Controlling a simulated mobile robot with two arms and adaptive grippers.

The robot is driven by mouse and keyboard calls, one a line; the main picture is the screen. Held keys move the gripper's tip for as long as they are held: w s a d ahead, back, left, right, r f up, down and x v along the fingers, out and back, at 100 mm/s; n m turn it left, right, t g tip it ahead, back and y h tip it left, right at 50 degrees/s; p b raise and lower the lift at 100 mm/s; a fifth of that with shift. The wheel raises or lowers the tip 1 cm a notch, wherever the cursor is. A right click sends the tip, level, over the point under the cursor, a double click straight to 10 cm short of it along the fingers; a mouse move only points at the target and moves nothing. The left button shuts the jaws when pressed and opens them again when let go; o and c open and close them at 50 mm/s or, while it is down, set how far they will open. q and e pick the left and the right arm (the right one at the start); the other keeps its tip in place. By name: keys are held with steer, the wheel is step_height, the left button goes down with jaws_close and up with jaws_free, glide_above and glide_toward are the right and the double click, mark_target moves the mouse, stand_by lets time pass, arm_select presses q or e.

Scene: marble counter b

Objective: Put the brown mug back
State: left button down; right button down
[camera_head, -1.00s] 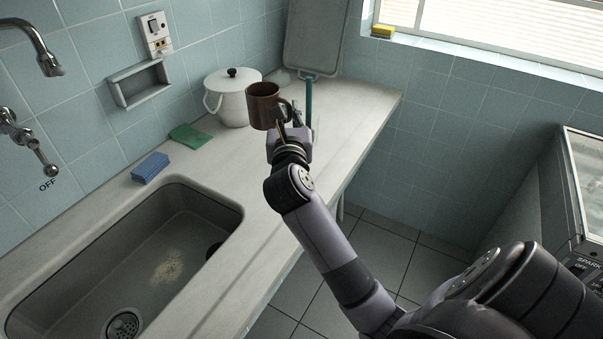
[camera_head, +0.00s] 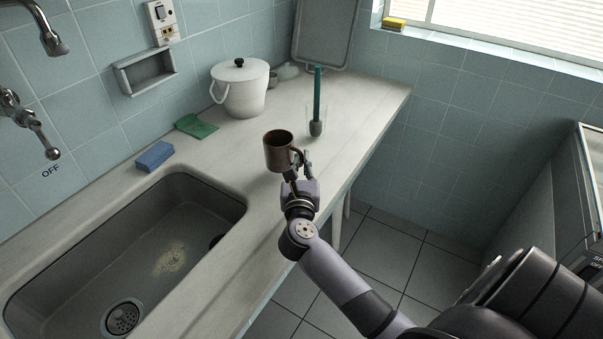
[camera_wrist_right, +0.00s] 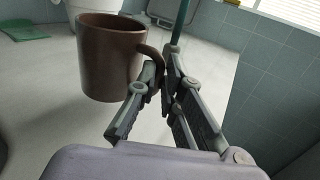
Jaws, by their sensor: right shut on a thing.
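The brown mug (camera_head: 278,152) is upright over the counter (camera_head: 232,160), right of the sink's far end. It also shows in the right wrist view (camera_wrist_right: 107,60), with its handle toward my fingers. My right gripper (camera_head: 298,171) is shut on the mug's handle; in the right wrist view the fingertips (camera_wrist_right: 163,72) pinch it. I cannot tell for certain whether the mug's base is clear of the counter. My left gripper is not in view.
A glass holding a teal-handled brush (camera_head: 317,95) stands behind the mug. A white lidded pot (camera_head: 243,90), green cloth (camera_head: 196,126) and blue sponge (camera_head: 155,156) lie to the left. The sink (camera_head: 150,240) is at front left. The counter ends on the right.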

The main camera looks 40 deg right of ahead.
steer(key=shift+f, duration=1.35)
steer(key=shift+f+b, duration=0.2)
steer(key=shift+b, duration=0.2)
steer(key=c, duration=1.7)
jaws_free()
steer(key=shift+r, duration=0.15)
steer(key=shift+s+a, duration=0.1)
steer(key=shift+s, duration=0.05)
steer(key=b+v, duration=0.1)
steer(key=v, duration=0.9)
steer(key=shift+s+a, duration=0.2)
steer(key=shift+s, duration=0.1)
steer(key=shift+s+a+r, duration=0.1)
steer(key=shift+s+a, duration=0.2)
steer(key=shift+s, duration=0.05)
